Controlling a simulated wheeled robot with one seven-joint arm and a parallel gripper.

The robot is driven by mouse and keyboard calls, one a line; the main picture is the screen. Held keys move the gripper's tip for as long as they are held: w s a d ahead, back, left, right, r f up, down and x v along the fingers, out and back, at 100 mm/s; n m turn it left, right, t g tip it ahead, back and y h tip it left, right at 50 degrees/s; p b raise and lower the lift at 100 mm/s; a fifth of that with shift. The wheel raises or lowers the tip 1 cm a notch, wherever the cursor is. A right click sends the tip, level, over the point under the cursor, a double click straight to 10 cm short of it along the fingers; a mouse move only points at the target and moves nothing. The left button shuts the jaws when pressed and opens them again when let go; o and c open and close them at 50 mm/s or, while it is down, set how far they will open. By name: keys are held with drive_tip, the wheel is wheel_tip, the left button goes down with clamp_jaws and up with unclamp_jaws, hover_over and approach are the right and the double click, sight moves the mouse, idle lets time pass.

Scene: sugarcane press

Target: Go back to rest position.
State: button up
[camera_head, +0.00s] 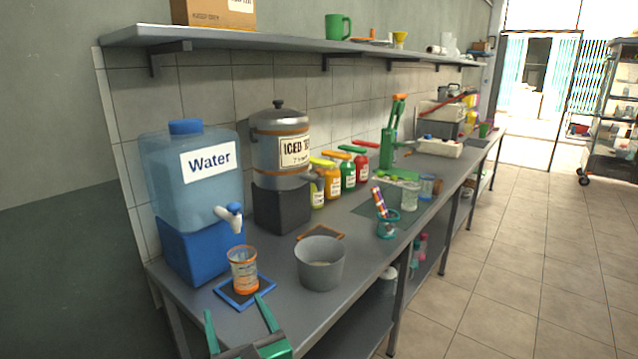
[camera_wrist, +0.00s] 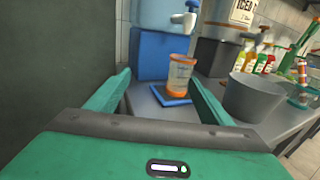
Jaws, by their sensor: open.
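My gripper (camera_head: 238,318) has two green fingers and shows at the bottom left of the head view, at the near end of the counter. It is open and empty. In the wrist view my gripper (camera_wrist: 158,92) has its fingers spread wide, with an orange-and-clear cup (camera_wrist: 180,73) beyond them, in line with the gap. The cup (camera_head: 243,270) stands upright on a blue-edged mat (camera_head: 238,303) below the tap of the water dispenser (camera_head: 195,190). The fingers do not appear to touch the cup.
A grey bucket (camera_head: 320,264) stands right of the cup. Behind are an iced tea urn (camera_head: 280,140), several coloured bottles (camera_head: 348,175) and a green press (camera_head: 389,148). A shelf (camera_head: 290,46) runs above the counter (camera_head: 300,310). The tiled floor (camera_head: 500,270) to the right is clear.

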drive_tip(key=w+d+m+h, duration=0.5)
drive_tip(key=d+m, duration=0.2)
drive_tip(key=d, duration=0.4)
drive_tip(key=w+d+m+h, duration=0.5)
drive_tip(key=d+m, duration=0.2)
drive_tip(key=d, duration=0.5)
drive_tip(key=s+d+f+m+g+h, duration=0.1)
drive_tip(key=d+f+m+g+h, duration=0.15)
drive_tip(key=d+m, duration=0.55)
drive_tip(key=s+d+f+m+g+h, duration=0.1)
drive_tip(key=d+m+g+h, duration=0.25)
drive_tip(key=d, duration=0.85)
drive_tip(key=s+d+m+g+y, duration=0.3)
drive_tip(key=s+d+m+g, duration=0.5)
drive_tip(key=s+d+m, duration=0.5)
drive_tip(key=s+r+m+y, duration=0.1)
drive_tip(key=s+r+m, duration=0.2)
drive_tip(key=s, duration=0.3)
drive_tip(key=s+d+r+m+g+y, duration=0.1)
drive_tip(key=s+r+m+y, duration=0.1)
drive_tip(key=s, duration=0.4)
drive_tip(key=s+r+m+y, duration=0.1)
drive_tip(key=s+r+m, duration=0.2)
drive_tip(key=s, duration=0.3)
drive_tip(key=shift+d+r+m+g+y, duration=0.3)
drive_tip(key=shift+r+m+g+y, duration=0.1)
drive_tip(key=shift+m, duration=0.35)
